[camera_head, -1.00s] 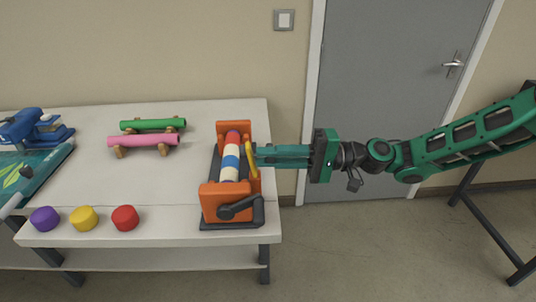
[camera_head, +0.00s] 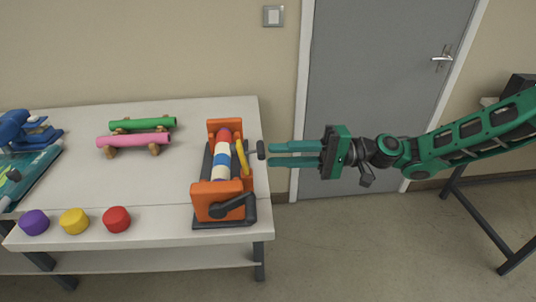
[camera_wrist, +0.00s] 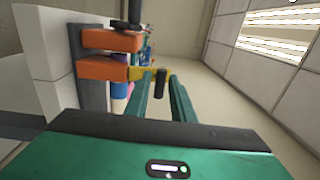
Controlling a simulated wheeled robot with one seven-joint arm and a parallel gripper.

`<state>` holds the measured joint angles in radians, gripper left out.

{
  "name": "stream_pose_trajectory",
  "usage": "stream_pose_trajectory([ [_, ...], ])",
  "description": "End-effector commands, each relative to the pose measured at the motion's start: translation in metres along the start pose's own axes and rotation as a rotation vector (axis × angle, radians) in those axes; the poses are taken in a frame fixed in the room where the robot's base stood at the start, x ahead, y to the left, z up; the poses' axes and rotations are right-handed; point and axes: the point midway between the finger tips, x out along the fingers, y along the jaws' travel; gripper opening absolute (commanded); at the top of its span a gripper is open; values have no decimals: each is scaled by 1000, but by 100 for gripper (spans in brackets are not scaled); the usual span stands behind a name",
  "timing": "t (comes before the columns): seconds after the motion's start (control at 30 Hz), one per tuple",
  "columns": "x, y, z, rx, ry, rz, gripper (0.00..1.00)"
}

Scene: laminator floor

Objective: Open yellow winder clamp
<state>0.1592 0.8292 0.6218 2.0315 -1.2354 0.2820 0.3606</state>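The yellow winder clamp (camera_head: 243,158) is a bar on the right side of the orange winder (camera_head: 220,195), next to its striped roll (camera_head: 221,160). A dark knob (camera_head: 261,150) sticks out to the right from the clamp; it also shows in the wrist view (camera_wrist: 160,83). My gripper (camera_head: 270,154) is to the right of the knob, with its two green fingers apart and nothing held between them.
The winder stands at the right end of the white table (camera_head: 170,185), with a black crank (camera_head: 232,204) in front. Purple, yellow and red pieces (camera_head: 117,219) lie at the front edge. Green and pink rolls (camera_head: 133,139) rest on supports behind. Right of the table is open floor.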

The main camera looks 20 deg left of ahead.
Motion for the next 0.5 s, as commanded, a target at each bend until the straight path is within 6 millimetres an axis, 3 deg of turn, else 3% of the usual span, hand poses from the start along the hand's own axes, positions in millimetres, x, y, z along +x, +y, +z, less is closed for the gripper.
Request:
stream_pose_trajectory([
  [0.2, -40, 1, 0, 2, 2, 1, 22],
  [0.5, -61, 1, 2, 2, -2, 1, 22],
])
